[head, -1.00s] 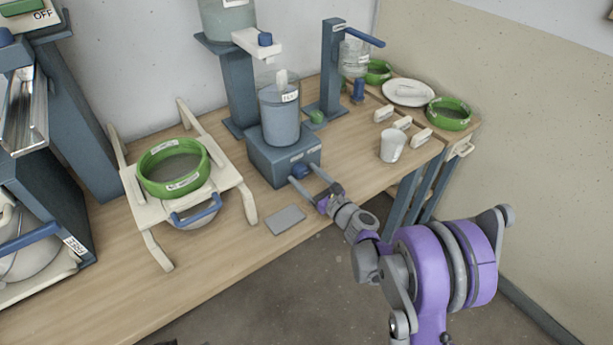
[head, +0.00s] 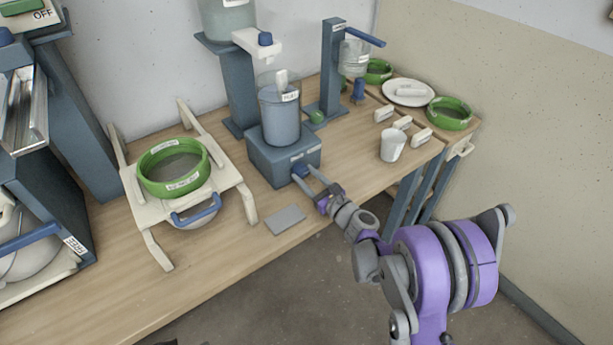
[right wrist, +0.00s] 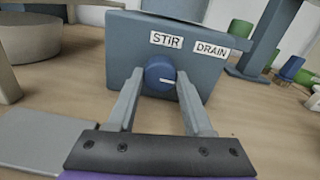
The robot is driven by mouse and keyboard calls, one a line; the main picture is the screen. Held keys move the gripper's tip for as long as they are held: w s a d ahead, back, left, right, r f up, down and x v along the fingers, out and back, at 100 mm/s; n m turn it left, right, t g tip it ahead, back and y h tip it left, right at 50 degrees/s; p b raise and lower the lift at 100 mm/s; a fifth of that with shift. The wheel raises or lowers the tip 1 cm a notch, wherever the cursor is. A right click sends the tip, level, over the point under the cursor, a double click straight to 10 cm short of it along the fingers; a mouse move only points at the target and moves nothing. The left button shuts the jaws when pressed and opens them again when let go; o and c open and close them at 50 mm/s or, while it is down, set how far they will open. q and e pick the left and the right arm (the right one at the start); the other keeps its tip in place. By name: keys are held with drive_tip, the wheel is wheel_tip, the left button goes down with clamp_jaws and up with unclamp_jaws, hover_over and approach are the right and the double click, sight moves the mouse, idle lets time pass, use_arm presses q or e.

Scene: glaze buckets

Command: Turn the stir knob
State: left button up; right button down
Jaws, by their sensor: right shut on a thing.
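The stir knob (right wrist: 160,75) is a round blue knob with a white pointer mark on the front of a blue-grey box (right wrist: 125,60). The pointer lies roughly level and points right, below the STIR (right wrist: 165,40) and DRAIN (right wrist: 212,50) labels. In the head view the knob (head: 300,170) shows at the front of the box, under a clear vessel of grey-blue glaze (head: 281,120). My right gripper (head: 309,176) is shut on the knob, one finger on each side; its fingers also show in the right wrist view (right wrist: 160,90). My left gripper is out of view.
A grey flat plate (head: 285,219) lies on the table in front of the box. A green sieve (head: 146,170) sits on a cream stand at left. A white cup (head: 393,147) and several small labelled blocks stand at right. The table's front edge runs below my right gripper.

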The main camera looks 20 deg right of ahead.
drive_tip(key=n, duration=0.8)
drive_tip(key=shift+n, duration=0.4)
drive_tip(key=n, duration=0.4)
drive_tip(key=shift+n+p, duration=0.3)
drive_tip(key=shift+n, duration=2.2)
drive_tip(key=shift+c, duration=1.5)
unclamp_jaws()
drive_tip(key=v, duration=1.1)
drive_tip(key=shift+a+r, duration=0.15)
drive_tip(key=shift+r, duration=0.05)
